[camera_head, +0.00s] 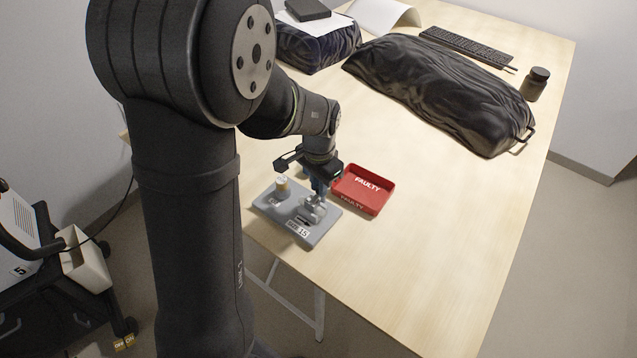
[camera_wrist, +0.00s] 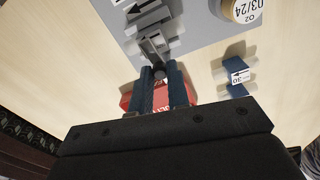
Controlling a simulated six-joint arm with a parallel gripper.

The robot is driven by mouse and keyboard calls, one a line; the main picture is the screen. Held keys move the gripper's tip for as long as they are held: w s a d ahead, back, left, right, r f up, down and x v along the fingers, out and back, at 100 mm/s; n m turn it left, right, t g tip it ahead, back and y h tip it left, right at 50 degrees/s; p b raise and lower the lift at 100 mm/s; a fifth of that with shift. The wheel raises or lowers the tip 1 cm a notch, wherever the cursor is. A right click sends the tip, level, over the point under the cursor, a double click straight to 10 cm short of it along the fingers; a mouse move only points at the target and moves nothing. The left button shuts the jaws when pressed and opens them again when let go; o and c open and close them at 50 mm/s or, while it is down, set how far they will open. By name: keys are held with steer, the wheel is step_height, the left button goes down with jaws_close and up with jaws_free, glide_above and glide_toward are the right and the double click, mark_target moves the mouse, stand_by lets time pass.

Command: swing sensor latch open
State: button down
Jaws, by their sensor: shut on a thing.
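A grey base plate (camera_head: 325,227) with a "15" label lies on the table, and part of it shows in the wrist view (camera_wrist: 205,35). A grey latch assembly (camera_head: 312,212) stands on its right part; in the wrist view its grey lever (camera_wrist: 153,48) reaches between my fingers. A round sensor (camera_head: 282,184) with a pale top stands at the plate's left; its "O2 03/24" label (camera_wrist: 243,9) shows in the wrist view. My gripper (camera_wrist: 162,75), with blue fingers, is shut on the latch lever. The fingertips partly hide the lever's end.
A red "FAULTY" tray (camera_head: 379,202) stands close right of the plate. A blue piece with a "30" tag (camera_wrist: 238,77) lies beside the plate in the wrist view. A black-covered bulk (camera_head: 440,90) and a dark jar (camera_head: 535,84) are farther back. The table's right front is clear.

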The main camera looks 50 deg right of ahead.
steer(key=n, duration=0.4)
steer(key=shift+s+d, duration=0.1)
steer(key=shift+s, duration=0.25)
steer(key=n, duration=0.3)
steer(key=shift+s+d+n, duration=0.2)
steer(key=shift+s+n, duration=0.05)
steer(key=shift+n, duration=0.15)
steer(key=n, duration=0.4)
steer(key=shift+s+d, duration=0.25)
steer(key=shift+d, duration=0.05)
steer(key=shift+d+n, duration=0.2)
steer(key=shift+n, duration=0.85)
steer(key=shift+d+n, duration=0.15)
steer(key=shift+n, duration=0.9)
steer(key=c, duration=1.4)
jaws_free()
steer(key=shift+o, duration=0.2)
steer(key=shift+r, duration=0.1)
step_height(320, 180, up, 17)
steer(key=shift+r, duration=0.15)
